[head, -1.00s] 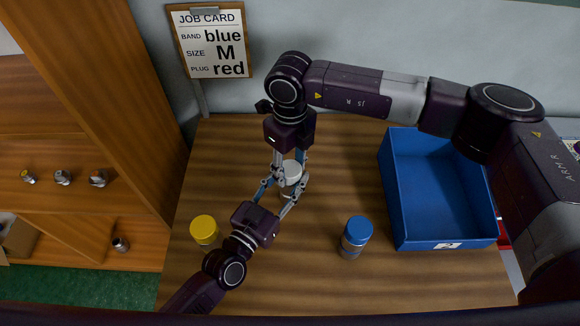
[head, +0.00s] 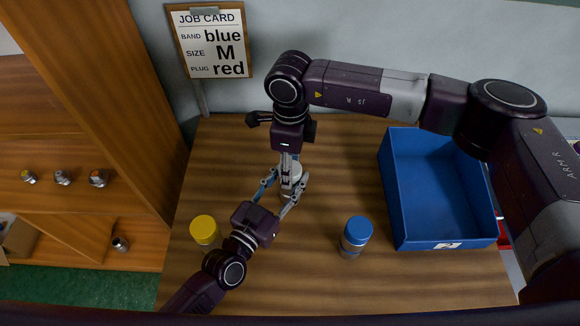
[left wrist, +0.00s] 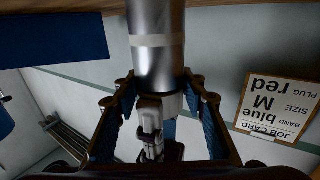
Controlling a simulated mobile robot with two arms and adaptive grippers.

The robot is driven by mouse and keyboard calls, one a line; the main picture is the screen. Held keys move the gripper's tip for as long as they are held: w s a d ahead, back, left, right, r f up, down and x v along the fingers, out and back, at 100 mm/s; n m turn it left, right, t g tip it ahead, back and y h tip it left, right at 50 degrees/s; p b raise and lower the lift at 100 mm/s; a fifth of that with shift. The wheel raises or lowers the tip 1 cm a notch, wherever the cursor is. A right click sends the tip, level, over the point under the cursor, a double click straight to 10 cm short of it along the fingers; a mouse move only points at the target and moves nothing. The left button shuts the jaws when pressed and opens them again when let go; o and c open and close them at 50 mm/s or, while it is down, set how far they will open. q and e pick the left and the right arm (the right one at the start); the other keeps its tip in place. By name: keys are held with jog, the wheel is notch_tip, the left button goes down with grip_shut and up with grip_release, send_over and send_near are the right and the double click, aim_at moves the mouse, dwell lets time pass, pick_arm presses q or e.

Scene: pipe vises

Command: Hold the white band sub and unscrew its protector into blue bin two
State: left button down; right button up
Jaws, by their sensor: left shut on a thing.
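The white band sub (head: 291,187) stands upright on the table. In the left wrist view it is a shiny metal cylinder with a pale band (left wrist: 157,41). My left gripper (head: 284,190) is shut on it, one finger at each side. My right gripper (head: 288,162) points straight down over its top, with its fingers seen edge-on. The protector at the top is mostly hidden by these fingers, so their grip on it is unclear. Blue bin two (head: 420,242), labelled 2, stands at the right and its visible inside looks empty.
A yellow-capped sub (head: 204,231) stands left of my left gripper, and a blue-capped sub (head: 355,236) stands between the held sub and the bin. A job card (head: 211,42) hangs at the back. A wooden shelf (head: 80,215) at left holds several small metal parts.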

jog(key=shift+o, duration=1.1)
jog(key=shift+r, duration=0.1)
notch_tip(320, 180, up, 4)
jog(key=shift+r, duration=0.15)
jog(key=shift+c, duration=0.2)
notch_tip(320, 180, up, 3)
jog(key=m, duration=0.5)
jog(key=shift+r+m, duration=0.15)
jog(key=shift+m, duration=0.35)
notch_tip(320, 180, down, 8)
jog(key=shift+r, duration=0.1)
